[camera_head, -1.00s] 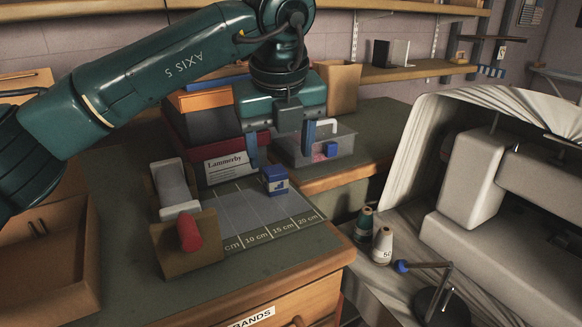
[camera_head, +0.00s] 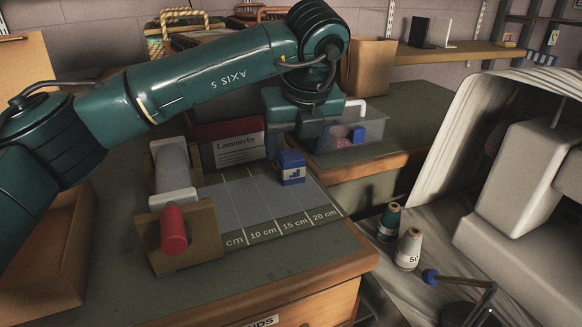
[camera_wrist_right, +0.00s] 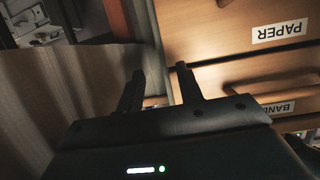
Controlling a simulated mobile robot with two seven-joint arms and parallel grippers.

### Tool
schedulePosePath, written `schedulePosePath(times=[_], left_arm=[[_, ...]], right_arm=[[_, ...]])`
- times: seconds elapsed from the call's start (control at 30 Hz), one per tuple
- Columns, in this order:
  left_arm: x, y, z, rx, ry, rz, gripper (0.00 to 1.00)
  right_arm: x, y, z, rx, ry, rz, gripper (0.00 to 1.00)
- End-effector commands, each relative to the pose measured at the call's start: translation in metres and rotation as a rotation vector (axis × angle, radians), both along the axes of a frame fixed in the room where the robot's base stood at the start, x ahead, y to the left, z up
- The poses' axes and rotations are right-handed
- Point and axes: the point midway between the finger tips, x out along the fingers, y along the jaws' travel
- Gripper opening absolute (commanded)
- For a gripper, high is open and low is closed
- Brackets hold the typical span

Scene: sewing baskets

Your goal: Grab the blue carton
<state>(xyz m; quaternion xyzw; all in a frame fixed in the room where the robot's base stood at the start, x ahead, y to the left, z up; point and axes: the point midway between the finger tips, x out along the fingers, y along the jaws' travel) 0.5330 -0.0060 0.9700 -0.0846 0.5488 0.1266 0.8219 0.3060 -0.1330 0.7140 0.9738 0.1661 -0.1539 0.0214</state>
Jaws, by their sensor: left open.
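The blue carton (camera_head: 291,168) is a small box with a white label. It stands upright on the grey measuring mat (camera_head: 230,208), near the mat's far right part. My left gripper (camera_head: 296,146) is open and points down, just above and behind the carton; its fingers are partly hidden and I cannot tell whether they touch it. My right gripper (camera_wrist_right: 160,82) shows only in the right wrist view. Its two fingers stand apart with nothing between them, in front of wooden drawers.
A red roll on a wooden holder (camera_head: 190,236) stands left of the mat. A Lammerby box (camera_head: 238,150) is behind it. A clear bin (camera_head: 352,135) with a blue piece stands behind right.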

Motion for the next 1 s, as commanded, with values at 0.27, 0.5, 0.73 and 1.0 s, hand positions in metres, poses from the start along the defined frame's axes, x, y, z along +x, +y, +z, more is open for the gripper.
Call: schedulePosePath(times=[0.27,0.5,0.73,1.0], left_arm=[[0.010,0.005,-0.034,0.001,0.003,0.001,0.64],[0.017,0.007,-0.047,0.000,0.000,-0.001,0.64],[0.016,0.007,-0.047,0.000,0.000,-0.001,0.53],[0.016,0.007,-0.047,0.000,0.000,-0.001,0.31]], right_arm=[[0.000,0.001,-0.005,-0.006,0.003,0.005,0.36],[0.001,0.002,-0.006,-0.011,0.007,0.007,0.36],[0.001,0.002,-0.006,-0.011,0.005,0.008,0.36],[0.001,0.002,-0.006,-0.010,0.004,0.009,0.36]])
